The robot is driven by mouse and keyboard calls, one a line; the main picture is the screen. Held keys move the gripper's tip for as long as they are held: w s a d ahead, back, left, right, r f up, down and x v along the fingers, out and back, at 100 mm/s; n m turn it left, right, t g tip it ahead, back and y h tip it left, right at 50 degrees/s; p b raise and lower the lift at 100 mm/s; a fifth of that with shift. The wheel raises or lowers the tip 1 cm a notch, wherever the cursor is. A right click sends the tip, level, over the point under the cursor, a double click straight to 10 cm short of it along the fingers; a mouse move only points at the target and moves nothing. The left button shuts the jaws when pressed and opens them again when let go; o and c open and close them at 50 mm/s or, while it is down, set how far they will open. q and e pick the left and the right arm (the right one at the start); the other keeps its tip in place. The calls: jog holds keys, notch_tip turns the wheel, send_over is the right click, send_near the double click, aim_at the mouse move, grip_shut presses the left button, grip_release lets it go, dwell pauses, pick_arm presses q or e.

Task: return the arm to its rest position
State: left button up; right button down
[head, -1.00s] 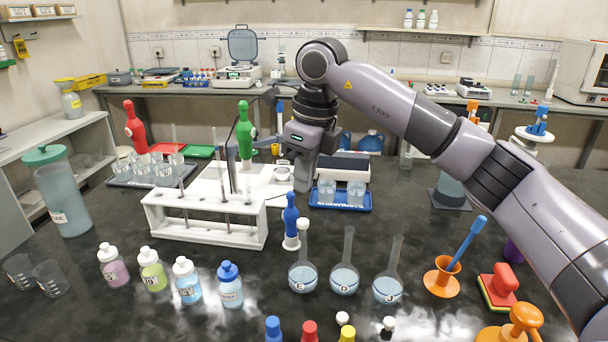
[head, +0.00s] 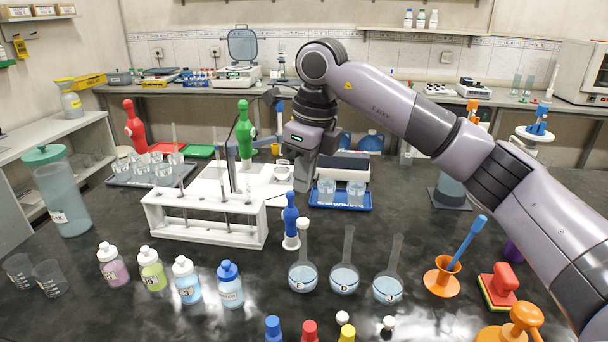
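My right arm (head: 430,125) reaches in from the right edge, over the bench, and bends down at its far end. My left gripper is not in the picture.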

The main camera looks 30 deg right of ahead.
aim_at(302, 220)
jog(key=shift+f+b, duration=2)
jog(key=shift+f, duration=1.25)
jog(key=shift+r, duration=0.1)
jog(key=shift+r+p, duration=2.1)
jog(key=shift+r, duration=0.3)
notch_tip(302, 220, up, 2)
jog(key=shift+r, duration=0.1)
